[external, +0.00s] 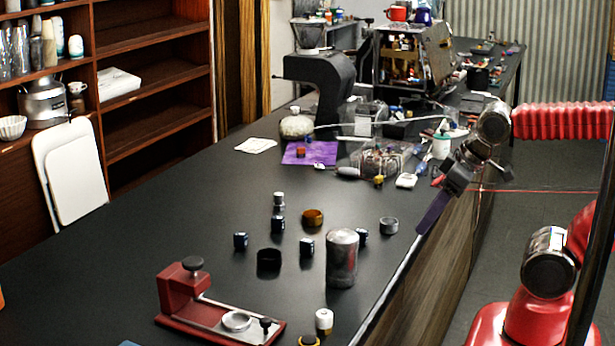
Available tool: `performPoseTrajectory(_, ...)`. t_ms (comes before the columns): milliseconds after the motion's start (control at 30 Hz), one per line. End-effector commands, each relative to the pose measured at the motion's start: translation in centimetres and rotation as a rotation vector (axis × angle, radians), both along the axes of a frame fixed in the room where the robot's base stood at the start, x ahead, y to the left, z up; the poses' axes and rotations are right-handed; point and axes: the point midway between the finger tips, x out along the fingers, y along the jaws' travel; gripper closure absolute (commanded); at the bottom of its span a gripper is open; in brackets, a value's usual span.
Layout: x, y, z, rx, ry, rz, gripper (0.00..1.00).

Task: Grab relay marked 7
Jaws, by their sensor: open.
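Several small dark blocks that look like relays stand on the black counter: one at the left (240,240), one in the middle (307,247), one farther back (278,224), and one (361,236) partly hidden behind a grey metal canister (342,258). Their markings are too small to read, so I cannot tell which is marked 7. My gripper (432,212) is open at the counter's right edge, to the right of these blocks and apart from them. A long dark purple finger points down and left; the jaw gap is hard to see.
A black cup (268,261), an amber ring-like cup (312,218) and a small grey cup (389,226) stand among the blocks. A red tamping stand (182,293) is in front. A purple mat (322,153) and cluttered parts lie behind. The left counter is clear.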

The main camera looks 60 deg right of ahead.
Motion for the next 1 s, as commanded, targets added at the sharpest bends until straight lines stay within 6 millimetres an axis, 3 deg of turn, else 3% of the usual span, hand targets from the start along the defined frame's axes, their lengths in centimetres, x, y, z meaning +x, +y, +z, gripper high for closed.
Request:
performPoseTrajectory(467, 0.4, 0.1, -0.3, 0.047, 0.037, -0.049, 0.52)
performPoseTrajectory(1000, 4.9, 1.0, -2.4, 0.47, 0.338, -0.5, 0.52)
